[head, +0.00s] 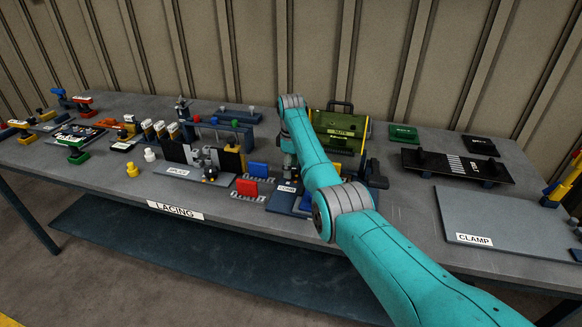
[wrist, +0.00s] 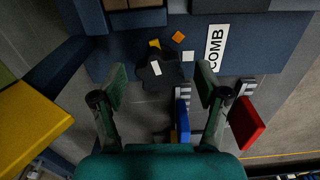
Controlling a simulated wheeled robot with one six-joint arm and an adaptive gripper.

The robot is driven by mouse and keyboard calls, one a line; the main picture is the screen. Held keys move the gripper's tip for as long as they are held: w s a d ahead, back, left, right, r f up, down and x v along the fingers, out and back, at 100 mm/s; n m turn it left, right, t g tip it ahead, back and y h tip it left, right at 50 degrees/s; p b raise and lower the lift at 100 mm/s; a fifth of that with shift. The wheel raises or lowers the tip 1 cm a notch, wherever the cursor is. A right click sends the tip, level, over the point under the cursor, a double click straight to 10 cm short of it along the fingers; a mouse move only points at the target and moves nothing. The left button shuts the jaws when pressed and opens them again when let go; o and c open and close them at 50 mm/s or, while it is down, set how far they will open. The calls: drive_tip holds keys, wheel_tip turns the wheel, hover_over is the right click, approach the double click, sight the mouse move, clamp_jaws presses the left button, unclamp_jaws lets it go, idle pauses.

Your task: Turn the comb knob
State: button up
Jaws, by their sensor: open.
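The comb knob (wrist: 155,82) is dark with a white mark on top, in the middle of the wrist view. It is on a dark blue base (wrist: 125,48), with small yellow, orange and white squares beside it. The white COMB label (wrist: 215,47) lies to its right. My gripper (wrist: 160,84) is open and empty. Its two fingers stand apart on the left and right of the knob in the picture; I cannot tell the height gap. In the head view my arm covers the knob, and the COMB label (head: 287,189) shows beside it.
A blue block (wrist: 182,118) and a red block (wrist: 245,122) stand close to my right finger in the wrist view. A yellow part (wrist: 30,120) is at the left. In the head view a green case (head: 340,125) stands behind, and the grey CLAMP plate (head: 500,210) is at the right.

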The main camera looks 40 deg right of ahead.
drive_tip(key=shift+c, duration=0.3)
drive_tip(key=c, duration=1.1)
drive_tip(key=m, duration=0.4)
drive_tip(key=shift+m, duration=0.3)
drive_tip(key=m, duration=0.5)
drive_tip(key=shift+a, duration=0.1)
drive_tip(key=m, duration=1)
drive_tip(key=shift+m, duration=0.3)
drive_tip(key=shift+f, duration=0.1)
